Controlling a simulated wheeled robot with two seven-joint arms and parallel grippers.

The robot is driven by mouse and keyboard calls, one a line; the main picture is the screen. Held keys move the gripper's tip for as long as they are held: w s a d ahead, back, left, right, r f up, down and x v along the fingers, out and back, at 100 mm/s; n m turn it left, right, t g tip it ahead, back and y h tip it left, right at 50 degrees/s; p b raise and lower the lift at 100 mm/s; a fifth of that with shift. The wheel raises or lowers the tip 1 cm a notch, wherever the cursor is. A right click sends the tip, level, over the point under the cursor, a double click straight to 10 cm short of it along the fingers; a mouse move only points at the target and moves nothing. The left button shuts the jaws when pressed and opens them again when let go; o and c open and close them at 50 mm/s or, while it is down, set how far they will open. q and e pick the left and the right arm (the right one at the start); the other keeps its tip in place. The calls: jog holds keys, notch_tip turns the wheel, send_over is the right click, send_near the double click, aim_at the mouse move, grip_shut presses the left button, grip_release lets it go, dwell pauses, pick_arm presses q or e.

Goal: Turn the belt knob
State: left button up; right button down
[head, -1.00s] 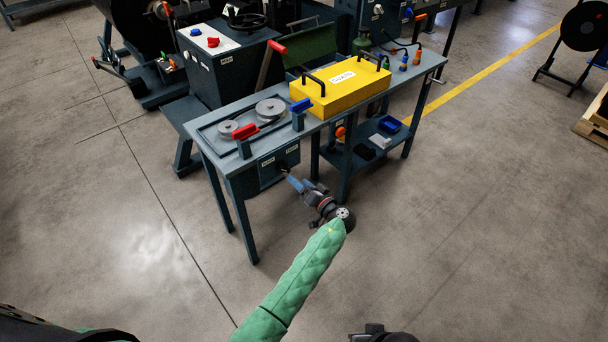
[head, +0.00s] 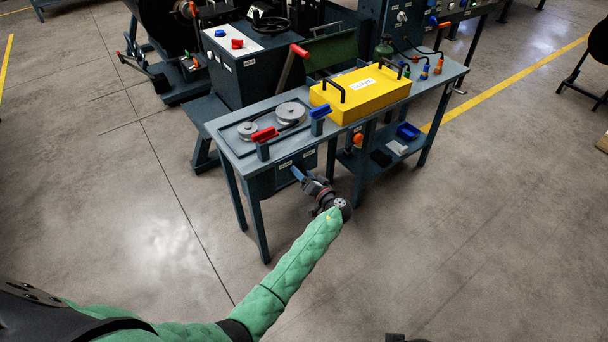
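A dark box with a front panel (head: 283,179) hangs under the left half of the workbench. Two small white labels (head: 285,165) sit along its top edge. No belt knob can be made out on the panel; the gripper covers part of its right side. Two grey pulleys (head: 291,111) with a belt lie in the tray on top.
The workbench (head: 226,121) carries a red-handled clamp (head: 264,134), a blue-handled clamp (head: 320,111) and a yellow guard box (head: 361,94). A lower shelf holds a blue bin (head: 408,131). A control cabinet (head: 240,72) stands behind. The floor in front is clear.

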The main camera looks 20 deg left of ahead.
pick_arm(q)
jog(key=c, duration=0.7)
jog(key=shift+c, duration=0.2)
